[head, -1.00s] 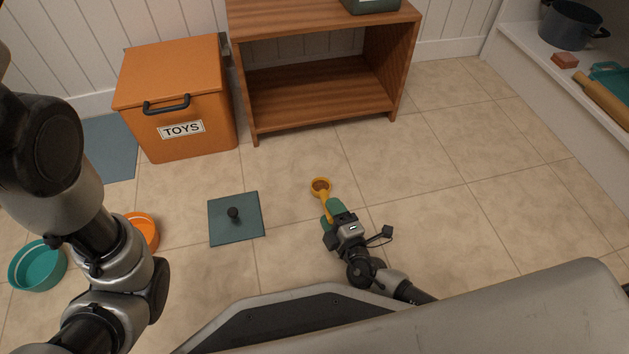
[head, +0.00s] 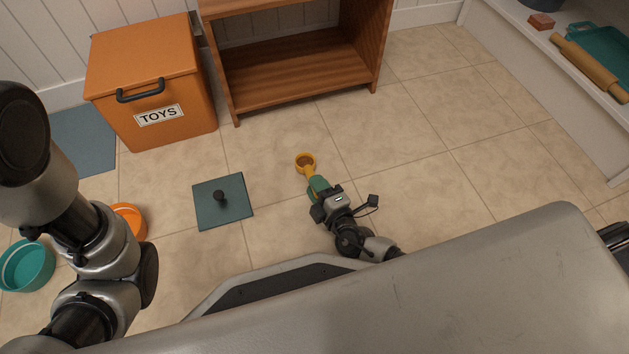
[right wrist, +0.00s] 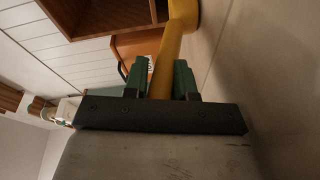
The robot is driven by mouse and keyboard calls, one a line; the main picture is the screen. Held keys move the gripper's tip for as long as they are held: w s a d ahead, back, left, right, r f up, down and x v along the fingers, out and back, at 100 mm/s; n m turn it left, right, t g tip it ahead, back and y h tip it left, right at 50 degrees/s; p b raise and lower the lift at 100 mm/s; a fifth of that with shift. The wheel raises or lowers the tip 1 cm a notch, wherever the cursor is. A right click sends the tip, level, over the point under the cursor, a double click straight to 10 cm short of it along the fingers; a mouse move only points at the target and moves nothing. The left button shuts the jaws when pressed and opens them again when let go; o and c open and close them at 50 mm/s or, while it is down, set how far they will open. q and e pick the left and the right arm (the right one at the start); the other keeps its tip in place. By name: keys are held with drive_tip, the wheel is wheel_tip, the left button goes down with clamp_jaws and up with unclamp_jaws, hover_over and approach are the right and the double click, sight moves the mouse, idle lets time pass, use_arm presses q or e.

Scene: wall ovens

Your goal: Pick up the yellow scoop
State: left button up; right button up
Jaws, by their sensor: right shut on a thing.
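The yellow scoop (head: 306,162) has a round cup with brown contents and a straight handle. My right gripper (head: 316,187) is shut on its handle, low over the tiled floor. In the right wrist view the yellow handle of the scoop (right wrist: 167,60) runs between the green fingers of the right gripper (right wrist: 161,80). The cup is partly cut off at the top of that view. I cannot tell whether the scoop touches the floor. My left arm shows at the left of the head view, but its gripper is out of view.
An orange toy box (head: 153,85) and a wooden shelf (head: 300,75) stand at the back. A teal square lid with a knob (head: 223,201), an orange bowl (head: 131,221) and a teal bowl (head: 27,266) lie at left. The floor right of the scoop is clear.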

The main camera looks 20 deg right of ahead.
drive_tip(key=shift+r+p, duration=0.3)
drive_tip(key=shift+r, duration=0.3)
drive_tip(key=r+p, duration=0.3)
drive_tip(key=shift+s+d+r, duration=0.3)
drive_tip(key=shift+d+r, duration=0.05)
drive_tip(key=s+d+r+p, duration=0.4)
drive_tip(key=s+d+r, duration=0.1)
drive_tip(key=s+d, duration=0.2)
drive_tip(key=shift+d+r+p, duration=0.35)
drive_tip(key=shift+d+r, duration=0.05)
drive_tip(key=shift+d, duration=0.15)
